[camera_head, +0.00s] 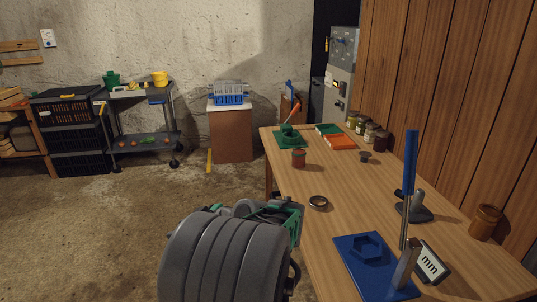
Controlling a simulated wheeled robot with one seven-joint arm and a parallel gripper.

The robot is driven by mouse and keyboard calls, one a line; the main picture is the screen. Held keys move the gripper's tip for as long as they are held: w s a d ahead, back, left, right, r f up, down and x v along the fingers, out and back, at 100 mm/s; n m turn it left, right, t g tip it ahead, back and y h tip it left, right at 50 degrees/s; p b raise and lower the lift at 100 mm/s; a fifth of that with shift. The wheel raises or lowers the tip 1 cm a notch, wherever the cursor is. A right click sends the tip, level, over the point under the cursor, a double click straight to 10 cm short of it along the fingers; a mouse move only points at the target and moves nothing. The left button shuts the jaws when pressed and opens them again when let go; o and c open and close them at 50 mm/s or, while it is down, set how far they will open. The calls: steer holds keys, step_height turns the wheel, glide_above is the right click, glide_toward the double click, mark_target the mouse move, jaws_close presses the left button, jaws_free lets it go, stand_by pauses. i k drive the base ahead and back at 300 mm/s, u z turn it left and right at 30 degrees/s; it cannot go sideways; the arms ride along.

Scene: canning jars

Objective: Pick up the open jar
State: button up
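A small reddish-brown jar (298,159) stands upright on the wooden table (340,185) near its left edge. It looks like the open jar, but its top is too small to make out clearly. A round metal-rimmed lid or ring (318,202) lies flat on the table, nearer to me and apart from the jar. Grey ribbed and green parts of my arm fill the bottom middle, left of the table. No gripper fingers show. Nothing touches the jar.
Several filled jars (371,133) stand along the wooden wall. A green fixture (288,140), an orange tray (340,142) and a small dark cup (364,156) are farther back. A blue plate (360,266), a tall blue-topped post (410,165) and a brown jar (486,222) are nearer.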

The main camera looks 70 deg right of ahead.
mark_target(298, 154)
steer(key=i, duration=1.4)
steer(key=z, duration=3.55)
steer(key=i, duration=1.4)
steer(key=u, duration=1.6)
